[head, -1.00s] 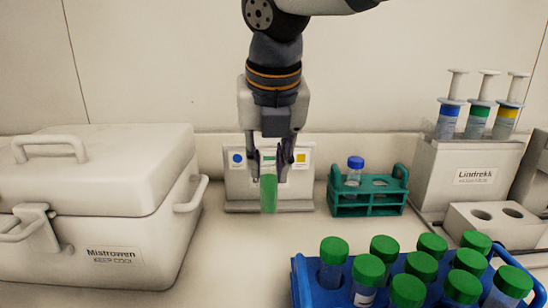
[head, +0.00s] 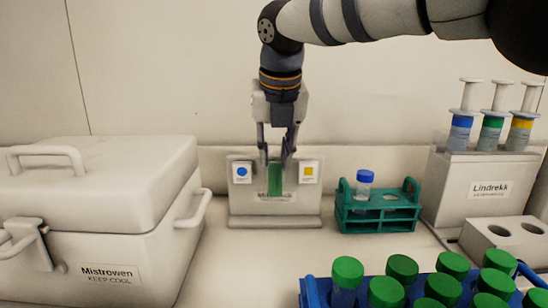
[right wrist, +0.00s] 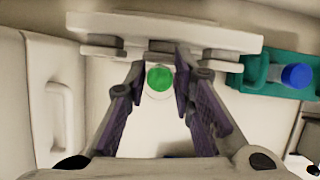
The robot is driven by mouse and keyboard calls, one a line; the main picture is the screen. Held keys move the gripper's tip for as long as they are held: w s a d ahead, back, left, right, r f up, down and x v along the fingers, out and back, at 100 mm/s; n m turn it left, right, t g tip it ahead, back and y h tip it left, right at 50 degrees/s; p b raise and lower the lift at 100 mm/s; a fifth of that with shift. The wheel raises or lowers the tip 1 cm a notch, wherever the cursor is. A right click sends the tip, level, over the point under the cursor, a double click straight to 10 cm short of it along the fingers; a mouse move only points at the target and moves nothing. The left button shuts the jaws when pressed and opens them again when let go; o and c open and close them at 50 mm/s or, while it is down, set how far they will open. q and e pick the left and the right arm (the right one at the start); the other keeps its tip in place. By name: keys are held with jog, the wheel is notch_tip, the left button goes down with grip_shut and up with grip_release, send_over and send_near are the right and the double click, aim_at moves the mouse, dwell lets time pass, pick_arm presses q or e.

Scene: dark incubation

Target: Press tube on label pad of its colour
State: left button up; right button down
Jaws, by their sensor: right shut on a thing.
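A pale label stand (head: 247,205) stands against the back wall. Its panel shows a blue-dot pad (head: 242,172) on the left and a yellow-square pad (head: 309,172) on the right. My right gripper (head: 276,158) is shut on a green tube (head: 275,180), held upright before the middle of the panel. The tube covers the middle pad, and I cannot tell whether it touches the panel. In the right wrist view, the green tube's top (right wrist: 159,78) sits between the fingers, close to the stand (right wrist: 200,32). My left gripper is not in view.
A teal rack (head: 380,215) with a blue-capped tube (head: 364,181) stands right of the stand. A blue rack (head: 313,292) of green-capped tubes is at front right. A cooler box (head: 90,245) fills the left. A Lindrekk holder (head: 455,185) with syringes stands at right.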

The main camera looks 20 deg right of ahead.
jog(key=shift+r, duration=0.2)
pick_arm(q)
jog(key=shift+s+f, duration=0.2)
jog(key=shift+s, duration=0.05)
pick_arm(e)
jog(key=shift+w+d, duration=0.2)
jog(key=shift+w, duration=0.25)
dwell(0.6)
jog(key=shift+s+a+r, duration=0.15)
jog(key=shift+s+r, duration=0.15)
jog(key=shift+s, duration=0.25)
jog(key=shift+s+a+p, duration=0.15)
jog(key=shift+s+p, duration=0.4)
jog(key=shift+s, duration=0.05)
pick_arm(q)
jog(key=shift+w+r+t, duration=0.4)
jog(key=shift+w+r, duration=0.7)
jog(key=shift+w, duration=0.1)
pick_arm(e)
jog(key=s, duration=0.1)
jog(key=s+a, duration=0.1)
jog(key=s, duration=0.2)
jog(key=shift+s+a+f, duration=0.2)
jog(key=shift+f, duration=0.15)
